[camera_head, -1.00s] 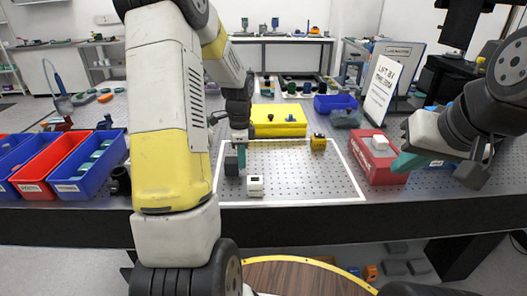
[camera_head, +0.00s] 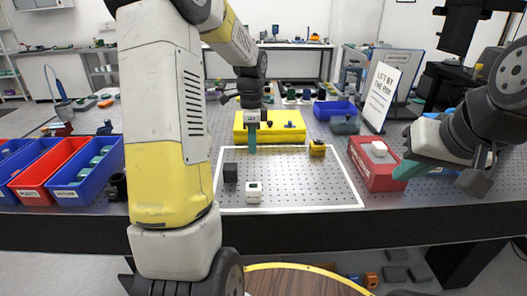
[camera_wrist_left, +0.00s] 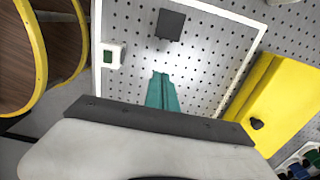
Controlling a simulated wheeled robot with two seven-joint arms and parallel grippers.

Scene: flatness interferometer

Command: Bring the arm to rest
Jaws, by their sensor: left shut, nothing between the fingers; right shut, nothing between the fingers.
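My left gripper (camera_head: 252,142) hangs above the far part of the white-outlined area on the perforated table, its teal fingers together and empty. In the left wrist view its teal fingers (camera_wrist_left: 160,90) are shut over the bare perforated surface. My right gripper (camera_head: 408,170) is at the right, its teal finger close to the red box; it holds nothing. A dark block (camera_head: 230,172) and a small white device (camera_head: 254,192) stand inside the outline. Both show in the left wrist view, the dark block (camera_wrist_left: 170,24) and the white device (camera_wrist_left: 113,55).
A red box (camera_head: 368,172) with a white piece on top stands at the right. Blue and red bins (camera_head: 50,176) stand at the left. The outline's middle is clear.

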